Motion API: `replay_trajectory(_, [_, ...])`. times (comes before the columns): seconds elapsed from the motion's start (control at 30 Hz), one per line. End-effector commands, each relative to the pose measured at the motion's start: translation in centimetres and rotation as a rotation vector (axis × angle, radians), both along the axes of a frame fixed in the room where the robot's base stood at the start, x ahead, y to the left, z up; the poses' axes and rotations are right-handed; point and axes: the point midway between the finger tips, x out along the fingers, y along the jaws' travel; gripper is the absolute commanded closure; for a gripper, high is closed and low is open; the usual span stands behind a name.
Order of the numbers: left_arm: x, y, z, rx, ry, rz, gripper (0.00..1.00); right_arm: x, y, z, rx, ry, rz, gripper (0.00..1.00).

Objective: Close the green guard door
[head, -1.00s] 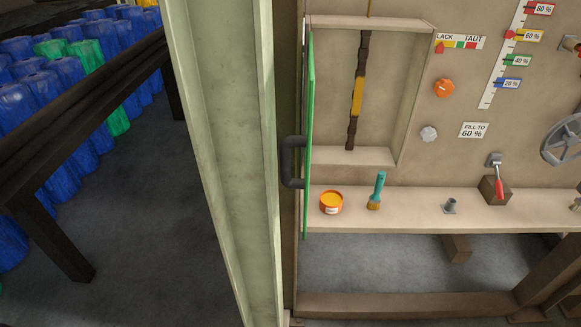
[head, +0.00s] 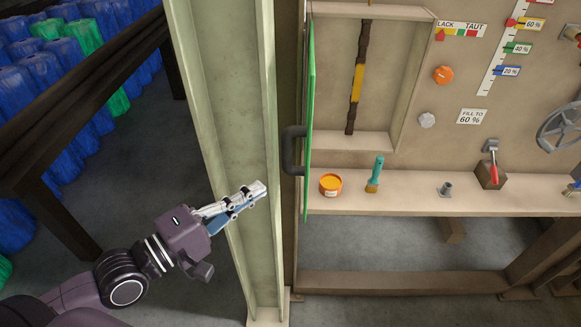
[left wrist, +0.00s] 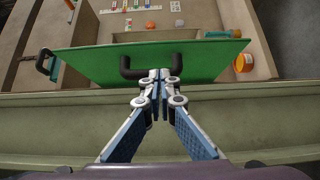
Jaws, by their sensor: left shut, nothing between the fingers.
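The green guard door (head: 309,120) stands open, seen nearly edge-on at the left side of a recess in the beige panel. Its dark handle (head: 292,150) sticks out to the left. The left wrist view shows the door's broad green face (left wrist: 220,60) and its handle (left wrist: 130,70). My left gripper (head: 260,188) is shut and empty, in front of the pale green post in the head view, below and left of the handle. In the left wrist view its fingertips (left wrist: 158,76) overlap the handle; I cannot tell whether they touch. My right gripper is not in view.
The pale green post (head: 222,110) stands left of the door. An orange tin (head: 330,190) and a teal brush (head: 375,175) stand on the ledge (head: 415,200) right of it. A dark strap with a yellow band (head: 357,85) hangs in the recess. A dark rail and blue barrels are left.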

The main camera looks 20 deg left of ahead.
Motion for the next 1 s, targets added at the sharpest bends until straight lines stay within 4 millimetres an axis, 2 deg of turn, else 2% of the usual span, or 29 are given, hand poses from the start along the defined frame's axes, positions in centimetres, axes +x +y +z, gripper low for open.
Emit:
replay_trajectory(0.27, [1.8,-0.9,0.4,-0.003,-0.005,0.003,1.0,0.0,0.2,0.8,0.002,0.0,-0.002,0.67])
replay_trajectory(0.8, [7.6,-4.2,0.3,0.001,-0.003,0.002,1.0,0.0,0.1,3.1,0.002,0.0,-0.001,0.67])
replay_trajectory(1.0, [8.5,-4.8,0.0,0.002,0.0,0.001,1.0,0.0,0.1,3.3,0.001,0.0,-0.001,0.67])
